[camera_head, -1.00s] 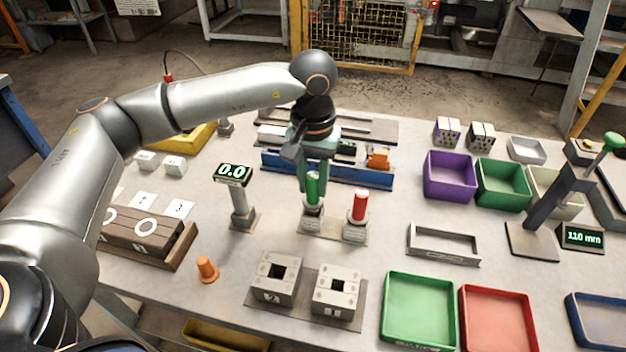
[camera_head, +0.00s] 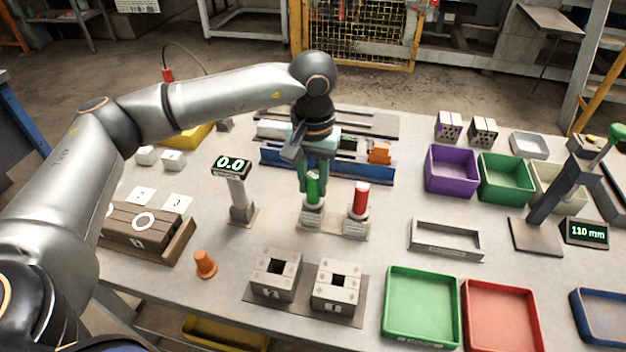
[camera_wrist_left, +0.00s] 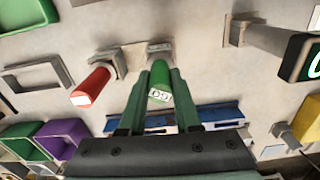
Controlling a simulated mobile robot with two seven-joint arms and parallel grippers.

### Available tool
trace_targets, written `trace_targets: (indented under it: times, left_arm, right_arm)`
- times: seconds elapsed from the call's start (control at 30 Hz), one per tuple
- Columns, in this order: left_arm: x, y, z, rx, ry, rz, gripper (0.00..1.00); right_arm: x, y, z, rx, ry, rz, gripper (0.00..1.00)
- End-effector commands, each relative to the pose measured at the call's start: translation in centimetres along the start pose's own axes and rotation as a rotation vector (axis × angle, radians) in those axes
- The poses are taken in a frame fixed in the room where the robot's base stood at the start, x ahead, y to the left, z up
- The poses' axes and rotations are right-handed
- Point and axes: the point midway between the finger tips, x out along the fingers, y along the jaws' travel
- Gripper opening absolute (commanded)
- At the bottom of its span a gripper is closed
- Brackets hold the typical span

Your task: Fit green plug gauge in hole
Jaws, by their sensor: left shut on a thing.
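The green plug gauge (camera_head: 313,188) stands upright in its holder (camera_head: 312,219) near the middle of the table. My left gripper (camera_head: 312,180) reaches down over it and is shut on it; in the left wrist view the green plug gauge (camera_wrist_left: 160,84) sits between the two fingers with its marked end showing. The red plug gauge (camera_head: 361,197) stands in the holder beside it. Two grey hollow bricks, the left one (camera_head: 276,275) and the right one (camera_head: 336,289), sit on a plate at the front, each with a square hole in its top. My right gripper does not show.
A green tray (camera_head: 421,306) and a red tray (camera_head: 499,318) lie right of the bricks. A grey frame (camera_head: 445,240) lies behind the trays.

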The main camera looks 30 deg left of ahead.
Motion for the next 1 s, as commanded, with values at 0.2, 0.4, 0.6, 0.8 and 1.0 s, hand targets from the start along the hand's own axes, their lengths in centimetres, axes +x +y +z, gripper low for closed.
trace_targets:
  times: [0.2,0.4,0.6,0.8,1.0]
  left_arm:
    - [-0.1,0.0,0.0,0.000,0.001,0.001,0.00]
    - [-0.1,0.0,0.0,0.000,0.001,0.001,0.53]
    - [0.0,0.0,0.0,0.000,0.000,0.000,0.67]
    - [0.0,0.0,0.0,0.000,-0.001,0.000,0.67]
    - [-2.4,0.0,-0.1,-0.001,0.004,0.002,0.67]
  right_arm:
    - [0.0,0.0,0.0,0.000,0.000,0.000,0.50]
    - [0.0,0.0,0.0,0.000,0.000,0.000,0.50]
    - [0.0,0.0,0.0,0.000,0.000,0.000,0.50]
    - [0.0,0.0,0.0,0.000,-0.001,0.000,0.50]
    - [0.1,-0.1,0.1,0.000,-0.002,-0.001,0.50]
